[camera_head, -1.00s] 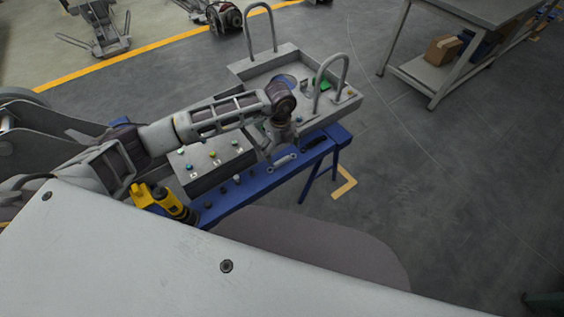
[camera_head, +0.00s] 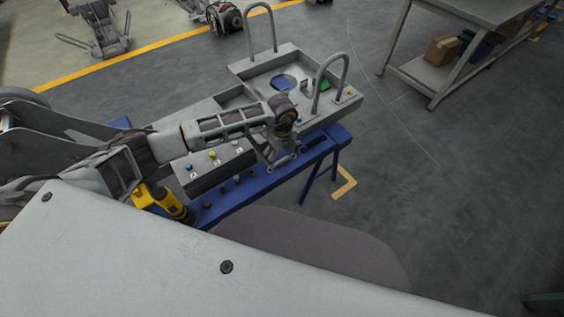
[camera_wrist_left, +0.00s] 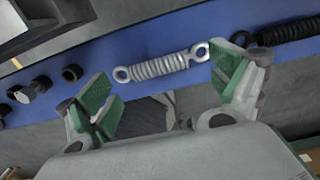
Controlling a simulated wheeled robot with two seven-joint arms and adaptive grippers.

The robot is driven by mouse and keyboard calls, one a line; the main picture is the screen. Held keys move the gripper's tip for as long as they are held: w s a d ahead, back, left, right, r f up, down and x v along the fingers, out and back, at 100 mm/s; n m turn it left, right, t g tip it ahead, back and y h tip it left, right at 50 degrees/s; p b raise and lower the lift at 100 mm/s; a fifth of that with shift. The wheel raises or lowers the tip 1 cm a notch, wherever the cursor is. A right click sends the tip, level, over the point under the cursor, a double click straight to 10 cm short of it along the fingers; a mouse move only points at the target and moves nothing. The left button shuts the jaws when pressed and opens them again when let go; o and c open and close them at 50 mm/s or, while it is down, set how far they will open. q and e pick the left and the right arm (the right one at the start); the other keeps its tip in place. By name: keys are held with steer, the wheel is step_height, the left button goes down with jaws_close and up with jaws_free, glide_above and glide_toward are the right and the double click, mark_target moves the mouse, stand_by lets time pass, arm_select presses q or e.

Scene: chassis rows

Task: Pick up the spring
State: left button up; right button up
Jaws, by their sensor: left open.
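A silver coil spring (camera_wrist_left: 160,66) with a ring at each end lies on the blue bench top in the left wrist view. My left gripper (camera_wrist_left: 168,82) is open, its green-padded fingers apart near the two ends of the spring, with nothing between them. In the head view my left gripper (camera_head: 274,153) hangs over the blue bench edge (camera_head: 243,199) and largely hides the spring. A second, black spring (camera_wrist_left: 288,28) lies to the right of the silver one. My right gripper is not in view.
Dark bolts or nuts (camera_wrist_left: 30,90) lie left of the spring. A grey chassis tray with two tall hoop handles (camera_head: 331,82) stands behind. A yellow-and-black tool (camera_head: 165,203) is at the bench's near left end. A grey table (camera_head: 470,12) stands far right.

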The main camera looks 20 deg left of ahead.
arm_select(q)
steer(key=shift+f, duration=1.1)
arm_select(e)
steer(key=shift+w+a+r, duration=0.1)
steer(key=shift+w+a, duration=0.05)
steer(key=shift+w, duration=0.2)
arm_select(q)
steer(key=shift+c, duration=0.4)
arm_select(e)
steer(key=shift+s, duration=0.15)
arm_select(q)
steer(key=c, duration=1)
steer(key=shift+c, duration=0.2)
steer(key=shift+r, duration=0.1)
